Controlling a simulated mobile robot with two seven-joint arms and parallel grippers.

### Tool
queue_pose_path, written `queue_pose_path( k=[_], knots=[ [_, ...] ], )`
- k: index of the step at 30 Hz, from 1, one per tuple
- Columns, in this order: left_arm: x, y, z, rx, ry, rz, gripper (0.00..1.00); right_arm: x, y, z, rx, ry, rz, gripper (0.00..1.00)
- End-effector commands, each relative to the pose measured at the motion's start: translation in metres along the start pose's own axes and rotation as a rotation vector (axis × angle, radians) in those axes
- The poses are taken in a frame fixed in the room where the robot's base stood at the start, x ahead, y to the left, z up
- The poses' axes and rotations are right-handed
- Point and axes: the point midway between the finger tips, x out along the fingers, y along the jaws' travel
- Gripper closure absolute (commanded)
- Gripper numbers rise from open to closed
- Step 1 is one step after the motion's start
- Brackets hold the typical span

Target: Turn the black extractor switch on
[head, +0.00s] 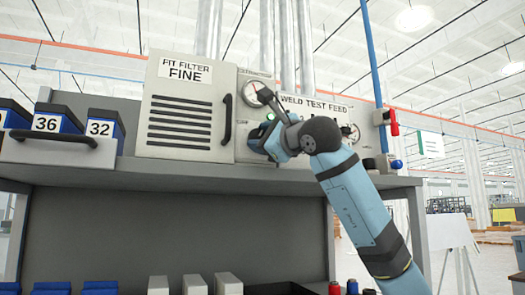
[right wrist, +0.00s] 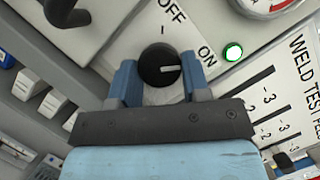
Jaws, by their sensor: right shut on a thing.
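The black extractor switch (right wrist: 160,66) is a round knob with a white pointer line. In the right wrist view its pointer is turned to the right, toward the ON label (right wrist: 207,53) and away from the OFF label (right wrist: 172,12). A green lamp (right wrist: 233,51) beside ON is lit; it also shows in the head view (head: 270,117). My right gripper (right wrist: 159,74) has one finger on each side of the knob and is shut on it. In the head view my right gripper (head: 268,137) is against the panel and hides the knob. My left gripper is out of view.
A grey "FIT FILTER FINE" cabinet (head: 183,108) with a black handle stands left of the switch panel. Gauges (head: 254,92) and a "WELD TEST FEED" panel are close to my gripper. A red-handled valve (head: 393,122) is at right. Numbered blue bins (head: 52,118) stand far left.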

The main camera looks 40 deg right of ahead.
Motion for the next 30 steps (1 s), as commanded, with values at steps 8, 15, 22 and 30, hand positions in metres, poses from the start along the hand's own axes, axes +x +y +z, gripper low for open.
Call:
queue_pose_path(
  k=[8, 15, 22, 30],
  knots=[
    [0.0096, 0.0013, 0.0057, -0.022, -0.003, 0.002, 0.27, -0.0004, 0.0044, -0.0008, 0.144, 0.000, -0.058, 0.81],
    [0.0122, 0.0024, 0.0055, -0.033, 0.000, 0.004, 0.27, 0.0001, 0.0036, 0.0002, 0.201, 0.000, -0.082, 0.81],
    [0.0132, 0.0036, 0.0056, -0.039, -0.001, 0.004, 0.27, 0.0002, 0.0029, 0.0005, 0.214, 0.001, -0.086, 0.81],
    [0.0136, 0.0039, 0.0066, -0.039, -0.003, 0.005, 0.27, 0.0002, 0.0028, 0.0004, 0.213, 0.001, -0.086, 0.52]
  ],
)
